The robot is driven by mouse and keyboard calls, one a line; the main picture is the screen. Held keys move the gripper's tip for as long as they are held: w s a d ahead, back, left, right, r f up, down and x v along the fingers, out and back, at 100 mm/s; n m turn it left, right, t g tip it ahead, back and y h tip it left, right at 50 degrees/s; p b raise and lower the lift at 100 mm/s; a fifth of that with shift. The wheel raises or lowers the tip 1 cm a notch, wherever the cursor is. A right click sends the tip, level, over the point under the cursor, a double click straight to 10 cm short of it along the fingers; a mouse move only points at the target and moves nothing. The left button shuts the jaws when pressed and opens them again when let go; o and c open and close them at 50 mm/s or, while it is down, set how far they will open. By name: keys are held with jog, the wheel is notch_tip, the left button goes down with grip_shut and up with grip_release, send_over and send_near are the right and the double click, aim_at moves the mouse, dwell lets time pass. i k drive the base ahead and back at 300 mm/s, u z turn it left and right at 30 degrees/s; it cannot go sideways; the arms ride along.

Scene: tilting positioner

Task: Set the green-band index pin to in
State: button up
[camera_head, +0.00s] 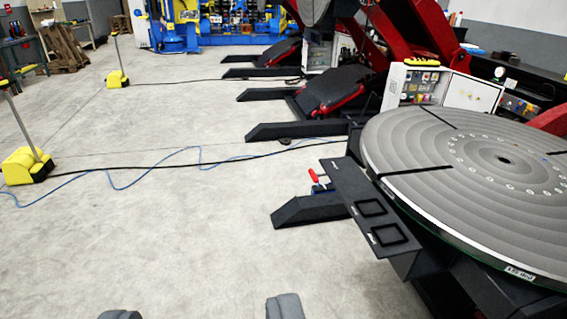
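The tilting positioner's round grey table (430,165) fills the right side, with dark slots and a ring of small holes around its centre. I cannot make out a green-band index pin in this view. A dark shelf (350,195) with two black square frames is fixed at the table's left side. A small red-handled item (316,178) with a blue part shows at the shelf's left edge; I cannot tell what it is. My gripper (204,311) shows only as two grey fingertips at the bottom edge, wide apart with bare floor between them, well away from the positioner.
Dark base feet (310,209) stick out leftward over the floor. A black cable and a blue hose (160,163) cross the floor to yellow pedals (27,165) with upright posts. An open white cabinet (440,88) stands behind the table.

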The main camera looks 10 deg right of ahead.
aim_at(314, 176)
jog(key=u, duration=0.25)
jog(key=i, duration=1.3)
jog(key=z, duration=0.3)
jog(key=i, duration=1.55)
jog(key=z, duration=0.5)
